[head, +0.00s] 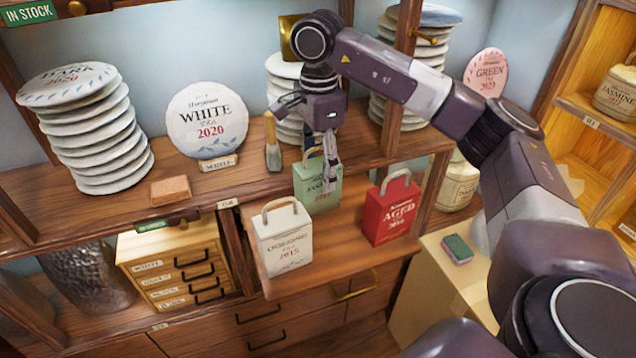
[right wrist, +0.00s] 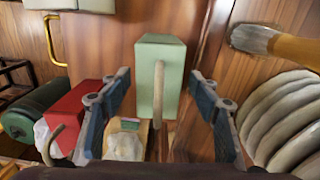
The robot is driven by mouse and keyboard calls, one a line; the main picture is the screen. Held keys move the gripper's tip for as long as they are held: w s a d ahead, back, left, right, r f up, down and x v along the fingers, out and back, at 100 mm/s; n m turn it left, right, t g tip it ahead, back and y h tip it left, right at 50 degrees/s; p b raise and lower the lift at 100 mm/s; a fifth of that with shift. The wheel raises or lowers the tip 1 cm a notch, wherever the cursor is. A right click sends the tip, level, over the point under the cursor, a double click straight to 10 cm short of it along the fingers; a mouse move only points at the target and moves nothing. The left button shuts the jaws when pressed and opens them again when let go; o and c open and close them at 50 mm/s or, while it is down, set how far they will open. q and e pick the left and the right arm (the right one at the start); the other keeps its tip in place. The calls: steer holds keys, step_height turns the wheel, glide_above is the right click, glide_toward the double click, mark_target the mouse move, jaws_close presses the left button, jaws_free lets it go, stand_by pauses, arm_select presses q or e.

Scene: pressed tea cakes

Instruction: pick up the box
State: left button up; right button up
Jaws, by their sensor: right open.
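Three paper boxes with loop handles stand on the wooden counter: a pale green box (head: 322,193), a white box (head: 284,243) and a red box (head: 391,212). My right gripper (head: 331,172) is at the green box, coming from above and hiding part of its top and front. In the right wrist view the green box (right wrist: 158,80) and its handle lie between the two open fingers (right wrist: 160,84), with a gap at each side. The red box (right wrist: 75,110) is left of the fingers there. My left gripper is not in view.
Stacked tea cakes (head: 98,140) and a white display cake (head: 207,120) fill the shelf. A wooden post (head: 405,70) rises near my right arm. Bare counter (head: 345,232) lies between the boxes.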

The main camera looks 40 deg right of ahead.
mark_target(318, 188)
step_height(318, 188, down, 4)
steer(key=shift+s+a+f+p, duration=0.1)
steer(key=shift+f+p, duration=0.15)
steer(key=shift+p, duration=0.55)
steer(key=shift+f, duration=0.5)
steer(key=c, duration=1.3)
